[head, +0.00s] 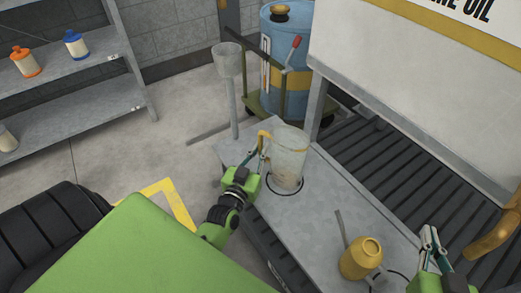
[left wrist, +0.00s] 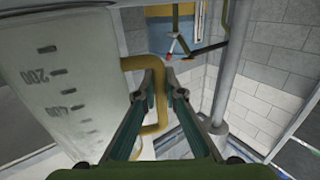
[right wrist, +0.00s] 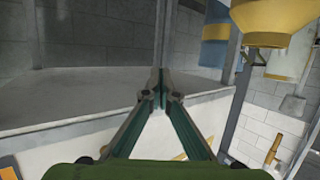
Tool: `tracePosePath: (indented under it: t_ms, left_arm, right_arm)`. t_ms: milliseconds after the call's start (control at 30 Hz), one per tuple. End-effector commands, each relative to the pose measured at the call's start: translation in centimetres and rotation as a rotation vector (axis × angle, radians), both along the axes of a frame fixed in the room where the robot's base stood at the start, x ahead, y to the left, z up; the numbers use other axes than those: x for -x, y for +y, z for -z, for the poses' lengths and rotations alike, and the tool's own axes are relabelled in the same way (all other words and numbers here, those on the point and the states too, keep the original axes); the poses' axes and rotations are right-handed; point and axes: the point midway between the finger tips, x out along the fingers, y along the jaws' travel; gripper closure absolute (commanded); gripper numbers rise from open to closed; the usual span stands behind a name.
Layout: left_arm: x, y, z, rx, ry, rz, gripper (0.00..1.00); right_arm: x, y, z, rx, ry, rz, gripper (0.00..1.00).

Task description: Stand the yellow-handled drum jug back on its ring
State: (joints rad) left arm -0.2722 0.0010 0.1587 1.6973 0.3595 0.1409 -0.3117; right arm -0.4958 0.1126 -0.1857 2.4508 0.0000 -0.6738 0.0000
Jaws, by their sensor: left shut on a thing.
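The drum jug (head: 289,158) is a clear, greyish measuring jug with a yellow handle (head: 264,139). It looks upright over the dark ring (head: 284,194) on the grey bench top; I cannot tell whether its base touches the bench. My left gripper (head: 262,158) is at the jug's left side, shut on the yellow handle. In the left wrist view the handle (left wrist: 130,63) runs by the fingers, and the jug's graduated wall (left wrist: 70,85) fills the left. My right gripper (head: 430,237) is shut and empty, at the bench's right end.
A yellow can (head: 361,259) with a grey rod-like spout stands at the bench's near end, by another dark ring (head: 398,278). A grey funnel-topped post (head: 229,75) rises behind the bench's left end. A blue drum (head: 285,62) stands behind; a large white tank (head: 420,75) overhangs the right.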

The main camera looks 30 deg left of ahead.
Motion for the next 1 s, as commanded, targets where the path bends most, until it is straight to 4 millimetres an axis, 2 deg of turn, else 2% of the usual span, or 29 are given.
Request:
tracePosePath:
  t_ms: [367, 400, 433, 833, 1000]
  left_arm:
    - [0.0, 0.0, 0.2, 0.000, -0.001, 0.000, 1.00]
    - [0.0, 0.0, 0.2, 0.000, 0.000, 0.000, 0.80]
    - [0.0, 0.0, 0.2, 0.000, 0.000, 0.000, 0.74]
    - [0.0, 0.0, -0.1, 0.000, 0.000, 0.000, 0.74]
    - [2.1, -0.5, 0.0, 0.000, 0.005, 0.001, 0.74]
  right_arm:
    - [-0.2, 0.1, -0.4, -0.005, -0.020, -0.001, 1.00]
    - [-0.2, 0.1, -0.5, -0.005, -0.023, -0.001, 1.00]
    - [-0.2, 0.1, -0.5, -0.005, -0.023, -0.001, 1.00]
    - [-0.1, 0.1, -0.3, -0.003, -0.011, -0.001, 1.00]
    - [1.2, -0.6, 2.0, 0.026, 0.110, 0.007, 1.00]
